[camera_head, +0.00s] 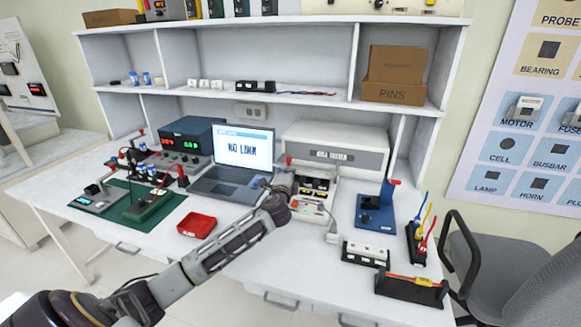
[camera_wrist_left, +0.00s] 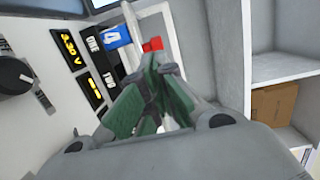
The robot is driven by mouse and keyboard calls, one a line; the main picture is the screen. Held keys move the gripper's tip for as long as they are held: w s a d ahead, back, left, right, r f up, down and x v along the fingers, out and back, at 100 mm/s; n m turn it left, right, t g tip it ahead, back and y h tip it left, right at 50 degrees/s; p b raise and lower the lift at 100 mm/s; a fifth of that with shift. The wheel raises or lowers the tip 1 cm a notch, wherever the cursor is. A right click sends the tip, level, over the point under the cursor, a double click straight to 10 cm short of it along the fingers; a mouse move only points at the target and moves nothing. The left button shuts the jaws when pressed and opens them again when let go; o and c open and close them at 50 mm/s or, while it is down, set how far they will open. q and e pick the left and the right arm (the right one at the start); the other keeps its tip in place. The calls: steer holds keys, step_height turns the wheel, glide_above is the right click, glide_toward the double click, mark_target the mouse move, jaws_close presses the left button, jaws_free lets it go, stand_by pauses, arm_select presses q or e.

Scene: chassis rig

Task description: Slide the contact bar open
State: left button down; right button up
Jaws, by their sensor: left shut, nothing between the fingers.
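The grey tester (camera_head: 345,150) stands at the back of the bench, with a dark, fitted front bay (camera_head: 315,188) facing me. A small red knob (camera_head: 289,160) shows at the bay's left side. The wrist view shows a red piece (camera_wrist_left: 152,45) by a pale rail (camera_wrist_left: 160,25); I cannot tell for sure which part is the contact bar. My left gripper (camera_head: 283,180) is in front of the tester's left side. Its green-padded fingers (camera_wrist_left: 155,88) are shut and empty, just below the red piece in the picture; contact cannot be told. My right gripper is not in view.
A laptop (camera_head: 235,175) reading "NO LINK" stands left of the tester. A red tray (camera_head: 197,225) lies in front of it. A blue fixture (camera_head: 376,212) and black holders (camera_head: 410,290) stand at right. The shelf (camera_head: 300,97) is above.

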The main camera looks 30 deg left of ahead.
mark_target(291, 165)
arm_select(q)
steer(key=shift+b+x, duration=0.4)
steer(key=shift+x, duration=2)
steer(key=shift+w+a, duration=0.15)
steer(key=shift+w, duration=0.4)
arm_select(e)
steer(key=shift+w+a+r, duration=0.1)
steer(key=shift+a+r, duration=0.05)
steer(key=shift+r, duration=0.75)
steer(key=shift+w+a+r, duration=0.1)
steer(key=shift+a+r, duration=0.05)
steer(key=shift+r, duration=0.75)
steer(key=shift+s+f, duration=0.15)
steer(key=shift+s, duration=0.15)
